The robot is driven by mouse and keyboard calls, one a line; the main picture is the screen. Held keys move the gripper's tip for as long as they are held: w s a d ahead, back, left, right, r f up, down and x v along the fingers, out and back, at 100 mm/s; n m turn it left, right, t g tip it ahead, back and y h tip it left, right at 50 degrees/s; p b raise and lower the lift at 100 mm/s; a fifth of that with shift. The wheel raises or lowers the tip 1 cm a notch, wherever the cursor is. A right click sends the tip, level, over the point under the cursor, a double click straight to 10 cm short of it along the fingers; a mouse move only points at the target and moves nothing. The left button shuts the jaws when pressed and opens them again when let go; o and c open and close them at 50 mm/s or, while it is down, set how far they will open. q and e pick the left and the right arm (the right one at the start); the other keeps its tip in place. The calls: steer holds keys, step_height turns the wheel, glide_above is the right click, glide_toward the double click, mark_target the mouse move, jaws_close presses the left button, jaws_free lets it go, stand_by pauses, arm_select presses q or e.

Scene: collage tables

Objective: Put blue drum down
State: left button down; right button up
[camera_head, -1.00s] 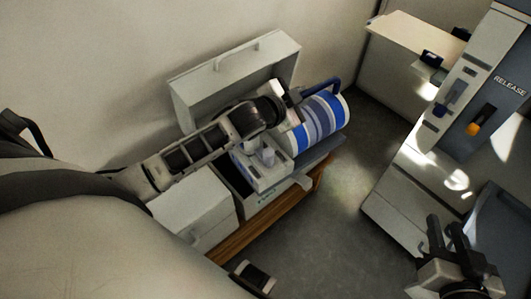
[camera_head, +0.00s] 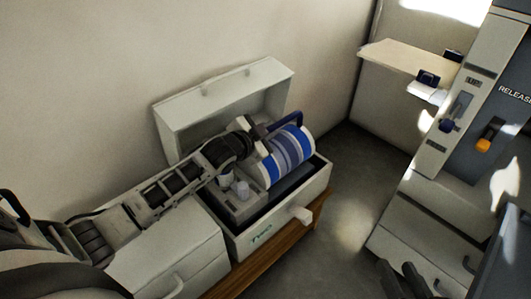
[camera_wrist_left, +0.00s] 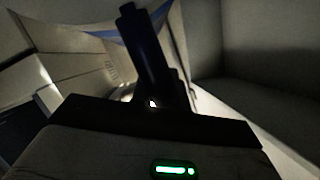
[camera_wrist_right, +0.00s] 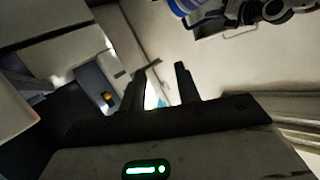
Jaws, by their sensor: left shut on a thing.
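The blue drum (camera_head: 287,158), a cylinder with blue and white stripes and a dark blue handle, lies on its side at the right part of the open white case (camera_head: 300,198). The drum also shows at the top of the right wrist view (camera_wrist_right: 197,8). My right gripper (camera_wrist_right: 162,85) is open and empty, away from the case.
The case's raised lid (camera_head: 225,98) stands behind it against the wall. A white box (camera_head: 165,250) adjoins the case on the left, on a wooden bench (camera_head: 265,252). A grey machine (camera_head: 450,150) with an orange-tipped lever stands right. Bare floor (camera_head: 345,200) lies between.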

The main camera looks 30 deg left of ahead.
mark_target(272, 178)
arm_select(q)
steer(key=shift+w+f+b, duration=0.15)
steer(key=shift+f+b, duration=0.45)
steer(key=shift+f, duration=0.9)
step_height(272, 178, down, 4)
steer(key=shift+r+b, duration=0.25)
steer(key=shift+b, duration=0.55)
arm_select(e)
steer(key=shift+w+a+r+m+t+y, duration=0.1)
steer(key=shift+a+r+m+t+y, duration=0.25)
steer(key=shift+a+m+y, duration=0.2)
arm_select(q)
steer(key=shift+f, duration=0.1)
steer(key=c, duration=1.6)
jaws_free()
steer(key=shift+f, duration=0.3)
steer(key=shift+o, duration=1.2)
arm_select(e)
steer(key=shift+w+r, duration=0.15)
steer(key=shift+r, duration=0.1)
arm_select(q)
steer(key=shift+r, duration=0.1)
